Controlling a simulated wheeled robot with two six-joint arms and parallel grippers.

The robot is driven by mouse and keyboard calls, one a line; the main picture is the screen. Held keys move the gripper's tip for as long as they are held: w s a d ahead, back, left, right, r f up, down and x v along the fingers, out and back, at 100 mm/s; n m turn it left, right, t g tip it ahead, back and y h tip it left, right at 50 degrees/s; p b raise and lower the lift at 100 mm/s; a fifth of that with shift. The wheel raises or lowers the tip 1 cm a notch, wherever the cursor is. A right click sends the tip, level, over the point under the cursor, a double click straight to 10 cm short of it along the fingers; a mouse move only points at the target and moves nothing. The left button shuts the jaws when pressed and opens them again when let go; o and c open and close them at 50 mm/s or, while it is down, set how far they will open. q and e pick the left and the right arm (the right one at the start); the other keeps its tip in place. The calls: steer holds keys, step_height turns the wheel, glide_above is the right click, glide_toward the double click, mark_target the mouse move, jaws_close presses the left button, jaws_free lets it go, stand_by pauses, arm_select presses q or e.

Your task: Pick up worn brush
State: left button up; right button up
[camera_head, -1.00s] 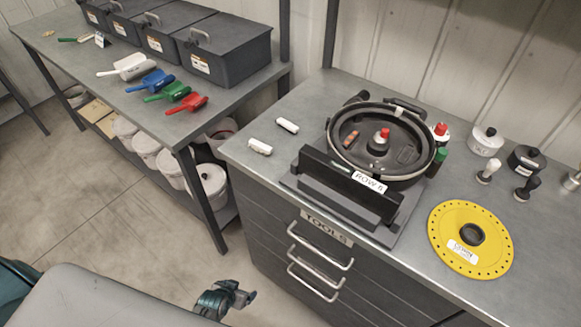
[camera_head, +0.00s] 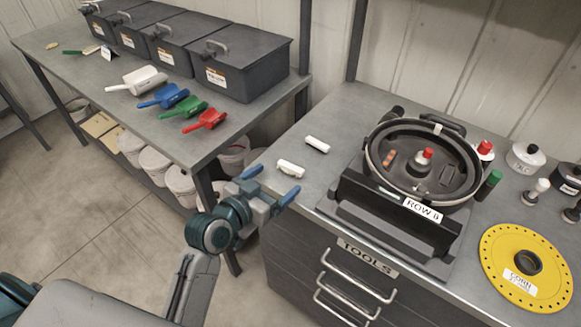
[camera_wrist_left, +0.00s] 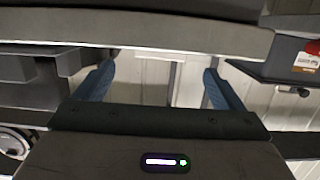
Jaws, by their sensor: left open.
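My left gripper (camera_head: 270,184) is open and empty, beside the front left edge of the tool bench. Its two blue fingers stand wide apart in the left wrist view (camera_wrist_left: 156,85), with nothing between them. Two small white bars lie on the bench's left end: a nearer one (camera_head: 290,169), close to a fingertip in the picture, and a farther one (camera_head: 317,144). The open seed meter (camera_head: 439,188) holds small orange-brown pieces (camera_head: 389,159) and a red-topped knob (camera_head: 424,158). I cannot tell which of these is the worn brush. My right gripper is not in view.
A yellow disc (camera_head: 524,264) and several knobbed weights and bottles stand right of the meter. A side table (camera_head: 105,78) carries dark bins and coloured scoops (camera_head: 207,120). Drawer handles (camera_head: 352,282) stick out below the bench. Bare bench top surrounds the white bars.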

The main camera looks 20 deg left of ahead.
mark_target(289, 169)
arm_select(q)
steer(key=shift+x, duration=1)
steer(key=shift+w+d+r, duration=0.1)
steer(key=shift+w+d, duration=0.05)
steer(key=shift+w, duration=0.1)
steer(key=p+x, duration=0.2)
steer(key=x, duration=0.2)
steer(key=shift+w, duration=0.45)
steer(key=c, duration=0.9)
steer(key=shift+c, duration=0.8)
